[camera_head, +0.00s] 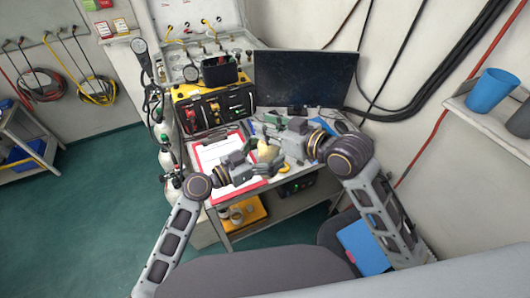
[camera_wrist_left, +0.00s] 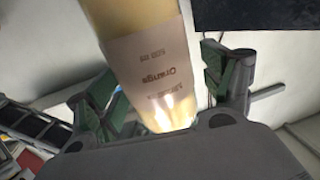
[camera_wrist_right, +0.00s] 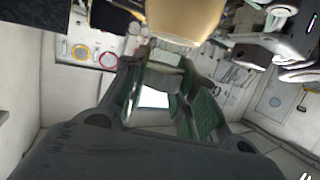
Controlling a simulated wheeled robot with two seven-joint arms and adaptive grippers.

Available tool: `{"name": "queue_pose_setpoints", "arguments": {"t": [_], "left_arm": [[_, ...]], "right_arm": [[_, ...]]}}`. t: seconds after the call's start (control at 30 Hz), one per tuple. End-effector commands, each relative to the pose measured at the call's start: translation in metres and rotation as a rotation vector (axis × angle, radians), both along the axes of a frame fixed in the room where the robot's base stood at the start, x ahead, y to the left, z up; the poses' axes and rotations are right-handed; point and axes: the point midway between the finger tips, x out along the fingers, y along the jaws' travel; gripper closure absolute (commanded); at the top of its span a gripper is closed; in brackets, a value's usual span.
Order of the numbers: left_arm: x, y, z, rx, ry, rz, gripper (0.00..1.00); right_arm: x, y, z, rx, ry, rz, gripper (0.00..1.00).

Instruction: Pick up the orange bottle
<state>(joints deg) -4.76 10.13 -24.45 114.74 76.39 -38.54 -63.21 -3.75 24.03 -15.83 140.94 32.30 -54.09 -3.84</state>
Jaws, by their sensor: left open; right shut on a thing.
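The orange bottle (camera_head: 267,153) is a pale yellow bottle held above the desk, between my two grippers. In the left wrist view the bottle (camera_wrist_left: 150,70) fills the space between the two green-padded fingers, its label reading "Orange" upside down. My left gripper (camera_head: 252,167) is open around it, a finger on each side. My right gripper (camera_head: 278,146) is shut on the bottle; in the right wrist view the bottle (camera_wrist_right: 185,18) shows at the fingertips. Contact between the left fingers and the bottle cannot be told.
A clipboard with a red edge (camera_head: 211,153) lies on the desk at left. A black monitor (camera_head: 305,78) stands behind, with a yellow-edged instrument case (camera_head: 215,108) beside it. A blue cup (camera_head: 491,92) stands on the right shelf. The desk around the grippers is crowded.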

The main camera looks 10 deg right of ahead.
Motion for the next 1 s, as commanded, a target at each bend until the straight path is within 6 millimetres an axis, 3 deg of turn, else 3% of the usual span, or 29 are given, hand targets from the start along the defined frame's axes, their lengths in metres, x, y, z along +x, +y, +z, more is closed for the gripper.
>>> {"name": "queue_pose_setpoints", "arguments": {"t": [0.23, 0.73, 0.77, 0.93, 1.0], "left_arm": [[0.0, 0.0, -0.0001, 0.0, 0.0, 0.0, 0.21], [0.0002, 0.0004, -0.0002, 0.0, 0.0, 0.001, 0.85], [0.0004, 0.0004, 0.0015, -0.002, -0.002, 0.001, 0.86], [0.0003, 0.0004, 0.0014, -0.001, -0.002, 0.001, 0.86], [0.0003, 0.0003, 0.0014, -0.001, -0.002, 0.001, 0.86]], "right_arm": [[0.0, 0.0001, 0.0016, 0.002, -0.004, 0.0, 1.0], [0.0, 0.0001, 0.0016, 0.001, -0.003, 0.0, 1.0], [-0.0001, 0.0002, 0.0016, 0.001, -0.003, 0.0, 0.7], [0.0, 0.0001, 0.0011, 0.001, -0.002, 0.0, 0.48], [0.0, 0.0001, 0.0008, 0.001, -0.002, 0.0, 0.47]]}}
